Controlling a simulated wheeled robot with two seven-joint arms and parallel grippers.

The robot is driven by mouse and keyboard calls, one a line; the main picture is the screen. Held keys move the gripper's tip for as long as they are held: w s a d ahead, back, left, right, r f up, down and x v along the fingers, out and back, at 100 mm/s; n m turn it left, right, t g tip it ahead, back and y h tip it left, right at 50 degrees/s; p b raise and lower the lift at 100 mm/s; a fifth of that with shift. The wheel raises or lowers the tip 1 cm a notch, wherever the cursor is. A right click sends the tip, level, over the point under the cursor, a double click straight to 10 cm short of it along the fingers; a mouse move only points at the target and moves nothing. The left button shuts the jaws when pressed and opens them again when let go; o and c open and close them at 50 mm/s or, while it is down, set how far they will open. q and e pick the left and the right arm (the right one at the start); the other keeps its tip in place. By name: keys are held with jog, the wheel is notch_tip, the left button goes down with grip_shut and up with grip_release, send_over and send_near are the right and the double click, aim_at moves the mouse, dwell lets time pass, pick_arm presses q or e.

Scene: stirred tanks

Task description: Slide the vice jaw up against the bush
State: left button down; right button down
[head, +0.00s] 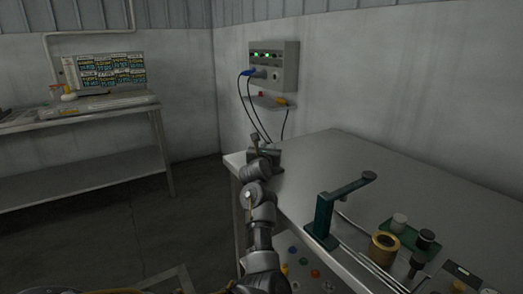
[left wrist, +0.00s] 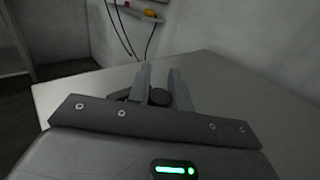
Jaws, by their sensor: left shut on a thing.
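My left gripper (head: 264,150) is at the far left corner of the steel table, low over its top. The left wrist view shows its two grey fingers (left wrist: 161,88) shut on a dark round-topped piece (left wrist: 160,97), which seems to be part of the vice jaw. A dark flat part (left wrist: 122,94) shows just left of the fingers. My gripper hides most of the vice, and I cannot make out the bush there or its gap to the jaw. A brass ring-shaped piece (head: 383,250) stands apart near the table's right front. My right gripper is not in view.
The steel table (head: 400,165) is bare across its back and middle. A green stand with an arm (head: 324,215), a green tray (head: 409,236) and small dark parts (head: 425,239) stand nearer. A control box (head: 274,66) with hanging cables is on the wall behind.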

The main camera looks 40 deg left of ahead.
pick_arm(q)
jog(key=c, duration=1.3)
grip_release()
jog(key=shift+o, duration=0.2)
jog(key=shift+s, duration=0.1)
jog(key=v, duration=0.6)
jog(key=shift+s+d, duration=0.25)
jog(key=shift+s, duration=0.4)
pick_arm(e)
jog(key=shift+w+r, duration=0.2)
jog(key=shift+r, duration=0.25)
